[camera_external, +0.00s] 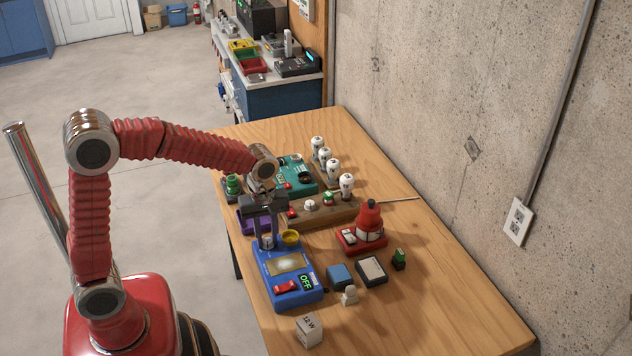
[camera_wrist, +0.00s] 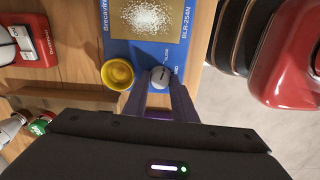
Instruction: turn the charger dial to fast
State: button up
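A blue device (camera_external: 282,262) stands at the table's left edge, with a pale window, a red rocker switch (camera_external: 285,286) and a small display reading OFF. A small round grey knob (camera_wrist: 160,77) sits on its far end, beside a yellow cup (camera_wrist: 117,74). My gripper (camera_external: 266,240) points down over this knob, one finger on each side. In the wrist view the fingertips are close to the knob's sides; I cannot tell if they touch it. Lettering by the knob is partly hidden. A teal device (camera_external: 296,178) with a black round part stands farther back; no charger label is readable.
A wooden block with several small controls (camera_external: 330,213) and white bottle-like pieces (camera_external: 346,187) stand behind. A red device (camera_external: 367,222), blue block (camera_external: 339,276), grey-topped block (camera_external: 372,270) and white cube (camera_external: 308,331) lie nearby. The table's right front (camera_external: 450,300) is clear.

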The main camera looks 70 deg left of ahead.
jog(key=c, duration=0.5)
jog(key=m, duration=0.5)
jog(key=shift+w, duration=0.1)
jog(key=m, duration=0.4)
jog(key=shift+m, duration=0.4)
jog(key=m, duration=0.5)
jog(key=shift+w+r, duration=0.1)
jog(key=m, duration=0.6)
jog(key=shift+d, duration=0.15)
